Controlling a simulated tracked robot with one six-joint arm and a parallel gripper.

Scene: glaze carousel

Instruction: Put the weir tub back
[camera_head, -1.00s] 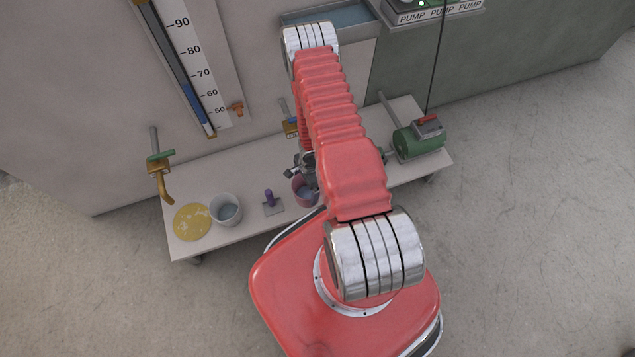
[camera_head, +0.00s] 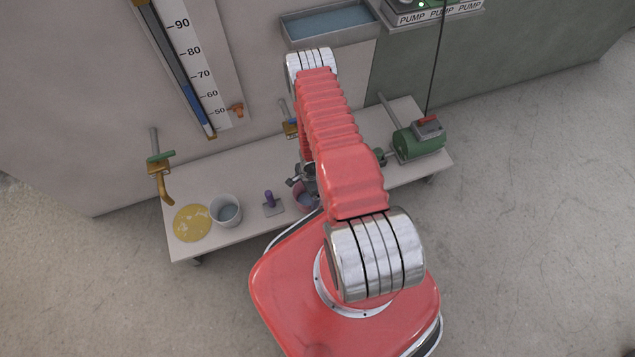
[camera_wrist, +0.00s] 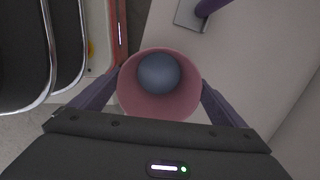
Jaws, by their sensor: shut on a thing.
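A pink tub (camera_wrist: 128,95), the likely weir tub, sits between the two fingers of my gripper (camera_wrist: 158,98) in the wrist view. The gripper is shut on it. Something round and blue-grey (camera_wrist: 159,73), perhaps water, shows inside the tub. In the head view the pink tub (camera_head: 306,200) is partly hidden by my arm and gripper, over the front part of the low bench. Whether it rests on the bench or hangs just above it, I cannot tell.
The bench (camera_head: 240,245) also bears a white tub (camera_head: 226,211), a yellow disc (camera_head: 191,222), a purple-handled plate (camera_head: 271,203) and a green pump (camera_head: 417,138). A brass tap (camera_head: 161,178) stands at left. A trough (camera_head: 331,23) of water is above, behind my arm.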

